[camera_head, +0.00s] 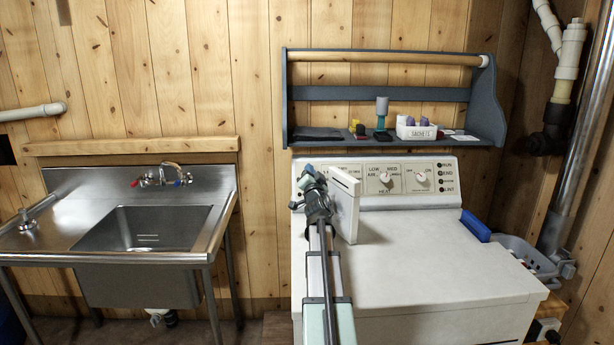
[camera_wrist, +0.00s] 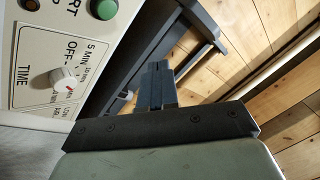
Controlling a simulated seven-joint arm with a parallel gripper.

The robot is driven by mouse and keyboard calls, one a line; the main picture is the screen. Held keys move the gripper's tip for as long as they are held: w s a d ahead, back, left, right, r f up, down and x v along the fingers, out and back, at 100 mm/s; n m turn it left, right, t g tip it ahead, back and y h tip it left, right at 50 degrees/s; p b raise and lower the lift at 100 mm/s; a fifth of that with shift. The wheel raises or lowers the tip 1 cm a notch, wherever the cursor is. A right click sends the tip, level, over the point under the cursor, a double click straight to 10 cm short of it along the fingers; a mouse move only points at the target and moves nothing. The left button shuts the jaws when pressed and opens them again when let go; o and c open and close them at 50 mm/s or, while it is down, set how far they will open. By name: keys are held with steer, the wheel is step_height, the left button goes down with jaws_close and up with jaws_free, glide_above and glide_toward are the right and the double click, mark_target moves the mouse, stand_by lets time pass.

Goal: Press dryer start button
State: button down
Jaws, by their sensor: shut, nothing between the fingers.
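The dryer (camera_head: 450,260) is white, with a sloped control panel (camera_head: 450,180) along its back. In the wrist view a round green button (camera_wrist: 104,9) sits on the panel at the top edge, beside lettering ending in "RT". My gripper (camera_wrist: 157,68) has its dark fingers together, with nothing between them. In that view the fingers are to the right of and below the green button, apart from it in the picture. In the head view my arm hides the left part of the panel, and I cannot make out the fingertips or the green button.
A white TIME knob (camera_wrist: 65,82) is on the panel. Above the dryer hangs a blue-grey shelf (camera_head: 390,95) with a white basket (camera_head: 416,131) and small items. A steel sink (camera_head: 140,235) stands left. A blue-handled object (camera_head: 475,226) lies at right.

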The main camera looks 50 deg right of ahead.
steer(key=shift+w, duration=0.1)
steer(key=w+d+f, duration=0.4)
steer(key=w+d, duration=0.1)
steer(key=shift+d+f, duration=0.15)
steer(key=shift+f, duration=0.05)
stand_by(0.4)
steer(key=shift+w+d, duration=0.1)
steer(key=shift+w, duration=0.1)
stand_by(1.9)
steer(key=shift+w+d+f, duration=0.2)
